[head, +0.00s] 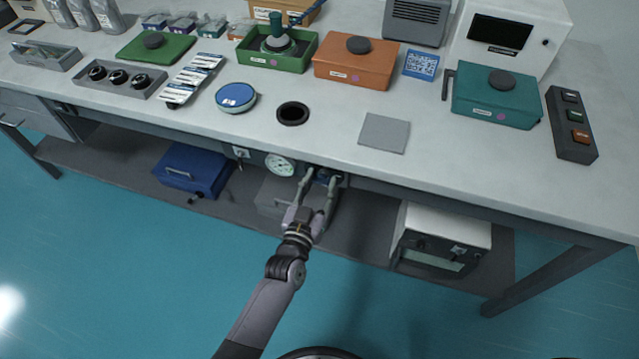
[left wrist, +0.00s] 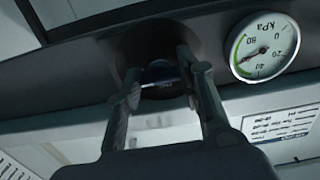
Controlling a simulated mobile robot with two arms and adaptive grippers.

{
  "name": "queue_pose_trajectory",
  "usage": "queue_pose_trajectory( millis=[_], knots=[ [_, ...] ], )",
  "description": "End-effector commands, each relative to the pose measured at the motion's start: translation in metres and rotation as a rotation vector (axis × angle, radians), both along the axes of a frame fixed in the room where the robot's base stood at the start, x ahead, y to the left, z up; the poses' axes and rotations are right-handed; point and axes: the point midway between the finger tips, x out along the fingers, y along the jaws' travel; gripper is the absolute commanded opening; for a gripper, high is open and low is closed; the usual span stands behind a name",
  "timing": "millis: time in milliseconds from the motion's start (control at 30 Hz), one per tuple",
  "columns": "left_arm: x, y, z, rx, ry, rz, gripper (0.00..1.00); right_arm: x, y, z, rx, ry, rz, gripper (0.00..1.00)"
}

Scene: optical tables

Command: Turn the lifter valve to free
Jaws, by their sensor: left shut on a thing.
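The lifter valve is a small dark blue knob (head: 322,174) on the front panel under the bench's edge, just right of a round gauge (head: 280,165). My left gripper (head: 321,178) reaches up to it, one finger on each side. In the left wrist view the fingers (left wrist: 161,82) are closed around the blue knob (left wrist: 160,71), which sits in a dark round recess. A thin pale line shows across the knob. The fingers hide part of it, and I cannot read any position labels. The gauge (left wrist: 264,47) is marked kPa. My right gripper is not in view.
A round dark-rimmed hole (head: 293,113) and a grey square plate (head: 384,133) are on the bench top above. Below, a blue case (head: 193,170) and a white oven-like box (head: 440,238) stand on the lower shelf. The floor in front is clear.

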Motion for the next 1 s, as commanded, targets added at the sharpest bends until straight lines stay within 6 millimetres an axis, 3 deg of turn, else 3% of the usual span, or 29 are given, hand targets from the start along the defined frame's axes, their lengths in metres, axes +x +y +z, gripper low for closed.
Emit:
queue_pose_trajectory(
  millis=[367,1000],
  knots=[
    [0.0000,0.0001,-0.0001,-0.179,0.058,-0.001,0.07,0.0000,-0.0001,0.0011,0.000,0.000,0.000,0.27],
    [0.0000,0.0002,-0.0012,-0.752,0.244,-0.001,0.07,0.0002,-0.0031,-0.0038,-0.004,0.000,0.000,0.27]
  ],
)
